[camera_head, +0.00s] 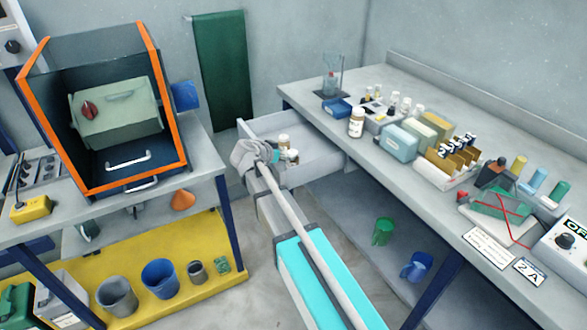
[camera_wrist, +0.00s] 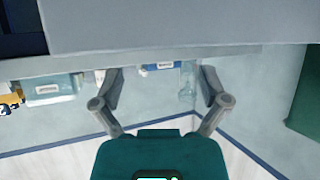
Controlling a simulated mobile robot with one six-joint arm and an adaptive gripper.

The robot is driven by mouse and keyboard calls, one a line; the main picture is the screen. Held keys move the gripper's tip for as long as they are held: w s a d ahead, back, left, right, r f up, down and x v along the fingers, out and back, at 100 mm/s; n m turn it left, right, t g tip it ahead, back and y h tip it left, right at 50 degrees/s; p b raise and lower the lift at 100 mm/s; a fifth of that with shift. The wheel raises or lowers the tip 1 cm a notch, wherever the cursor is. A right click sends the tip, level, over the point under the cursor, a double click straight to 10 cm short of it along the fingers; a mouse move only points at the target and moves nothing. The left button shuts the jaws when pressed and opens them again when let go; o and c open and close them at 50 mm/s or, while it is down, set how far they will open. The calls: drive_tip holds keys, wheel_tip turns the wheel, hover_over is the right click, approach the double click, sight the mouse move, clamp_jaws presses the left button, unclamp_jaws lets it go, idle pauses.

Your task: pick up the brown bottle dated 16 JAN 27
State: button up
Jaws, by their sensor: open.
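Two brown bottles with white caps show at the open drawer (camera_head: 322,160) in the head view: a farther one (camera_head: 284,142) and a nearer one (camera_head: 292,157). Another white-capped brown bottle (camera_head: 356,124) stands upright on the bench top. I cannot read the date on any label. My gripper (camera_head: 274,155) is beside the drawer bottles, mostly hidden by my wrist. In the wrist view my gripper (camera_wrist: 163,84) has its fingers spread wide with nothing visible between them. That view seems upside down and shows no brown bottle clearly.
An orange-framed cabinet (camera_head: 38,95) stands on the left bench. A green cloth (camera_head: 222,75) hangs on the wall. Floor shows between the benches.

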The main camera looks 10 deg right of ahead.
sight(291, 153)
drive_tip(key=shift+w+d+f, duration=0.3)
drive_tip(key=shift+w+d, duration=0.05)
drive_tip(key=shift+d, duration=0.05)
drive_tip(key=b+x, duration=0.2)
drive_tip(key=x, duration=0.2)
drive_tip(key=shift+w+f+b, duration=0.1)
drive_tip(key=shift+f+b, duration=0.15)
drive_tip(key=shift+b, duration=0.1)
drive_tip(key=shift+w+d+f, duration=0.15)
drive_tip(key=shift+w+d, duration=0.1)
drive_tip(key=shift+d, duration=0.1)
drive_tip(key=shift+c, duration=0.2)
drive_tip(key=c, duration=1.2)
